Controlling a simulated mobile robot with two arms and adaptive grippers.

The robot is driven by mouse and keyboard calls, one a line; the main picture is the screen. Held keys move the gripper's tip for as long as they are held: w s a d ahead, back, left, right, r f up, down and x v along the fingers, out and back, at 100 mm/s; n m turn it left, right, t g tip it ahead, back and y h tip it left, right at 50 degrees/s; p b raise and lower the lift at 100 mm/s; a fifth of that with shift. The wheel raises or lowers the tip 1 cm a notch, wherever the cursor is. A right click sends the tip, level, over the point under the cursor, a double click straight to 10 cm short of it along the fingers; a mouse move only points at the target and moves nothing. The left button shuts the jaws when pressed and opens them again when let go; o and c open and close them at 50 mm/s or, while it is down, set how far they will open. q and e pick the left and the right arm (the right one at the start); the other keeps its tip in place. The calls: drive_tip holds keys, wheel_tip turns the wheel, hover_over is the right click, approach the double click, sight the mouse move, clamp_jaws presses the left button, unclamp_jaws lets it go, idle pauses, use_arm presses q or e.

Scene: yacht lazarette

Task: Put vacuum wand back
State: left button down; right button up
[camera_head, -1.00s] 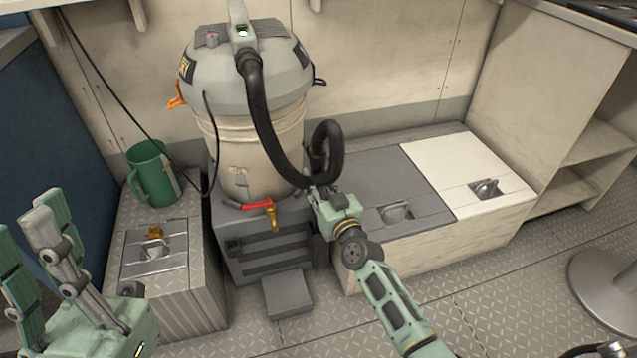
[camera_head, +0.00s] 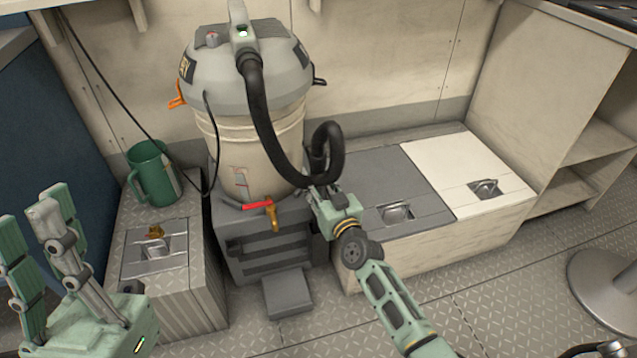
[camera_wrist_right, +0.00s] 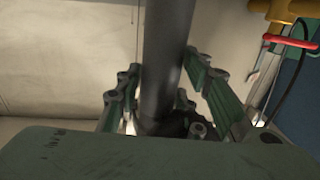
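The shop vacuum (camera_head: 250,150), with a grey lid and cream drum, stands on a dark grey stepped base against the back wall. Its black hose (camera_head: 262,115) runs down from the lid and loops up and over to my right gripper (camera_head: 322,192). In the right wrist view a dark tube, seemingly the vacuum wand (camera_wrist_right: 167,60), passes between the fingers of my right gripper (camera_wrist_right: 165,115), which look closed around it. The wand's lower end is hidden. My left gripper (camera_head: 45,235) is open and empty at the lower left.
A green mug (camera_head: 153,175) stands on a metal-topped locker (camera_head: 125,225) at left. A red-handled brass valve (camera_head: 262,207) sticks out at the drum's foot. Right of the vacuum is a bench with grey and white latched lids (camera_head: 465,165).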

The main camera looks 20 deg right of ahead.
drive_tip(key=o, duration=0.3)
drive_tip(key=shift+f, duration=0.1)
drive_tip(key=shift+s+f, duration=0.1)
